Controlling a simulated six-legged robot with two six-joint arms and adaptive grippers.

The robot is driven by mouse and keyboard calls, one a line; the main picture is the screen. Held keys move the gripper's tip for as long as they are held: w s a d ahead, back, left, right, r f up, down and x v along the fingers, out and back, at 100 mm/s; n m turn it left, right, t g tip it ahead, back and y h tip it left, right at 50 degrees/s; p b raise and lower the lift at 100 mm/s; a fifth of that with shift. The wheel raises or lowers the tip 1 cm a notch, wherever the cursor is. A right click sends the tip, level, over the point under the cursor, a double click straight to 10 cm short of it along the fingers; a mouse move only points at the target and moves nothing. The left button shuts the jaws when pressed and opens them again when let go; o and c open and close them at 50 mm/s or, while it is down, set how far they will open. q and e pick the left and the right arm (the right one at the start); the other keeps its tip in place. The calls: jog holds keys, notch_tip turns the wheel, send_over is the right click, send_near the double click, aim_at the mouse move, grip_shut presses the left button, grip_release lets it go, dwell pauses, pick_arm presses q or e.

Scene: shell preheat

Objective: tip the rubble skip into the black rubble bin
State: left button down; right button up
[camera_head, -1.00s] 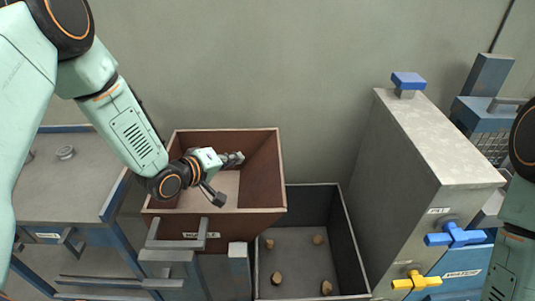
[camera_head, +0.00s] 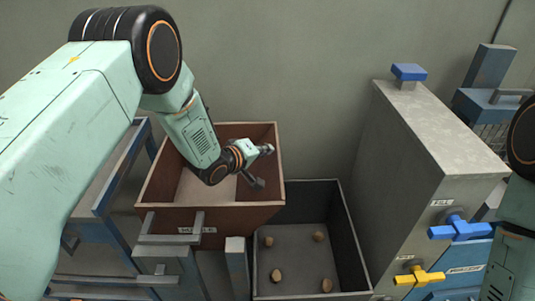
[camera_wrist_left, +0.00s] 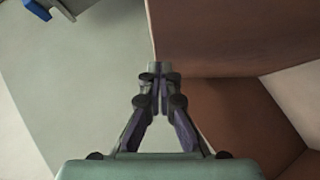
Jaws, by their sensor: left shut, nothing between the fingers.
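The rubble skip (camera_head: 160,216), a brown-red open box with a pale floor and a grey bar handle (camera_head: 170,238) at its front, stands left of centre. The visible part of its inside looks empty. The black rubble bin (camera_head: 347,235) stands lower, just right of it, with several small brown stones on its floor. My left gripper (camera_head: 268,150) is shut and empty, near the skip's right side; I cannot tell whether it touches. In the left wrist view its closed fingertips (camera_wrist_left: 157,70) overlap the edge of a brown skip wall (camera_wrist_left: 235,35). My right gripper is outside the picture.
A tall grey cabinet (camera_head: 395,190) with a blue knob (camera_head: 409,72) on top stands right of the bin. A blue valve handle (camera_head: 460,229) and a yellow one (camera_head: 419,276) project from it. A blue-framed bench (camera_head: 105,185) stands left of the skip.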

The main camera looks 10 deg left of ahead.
pick_arm(q)
jog(key=shift+w+d+f, duration=0.25)
jog(key=shift+f, duration=0.15)
jog(key=shift+s+r, duration=0.1)
jog(key=shift+s, duration=0.05)
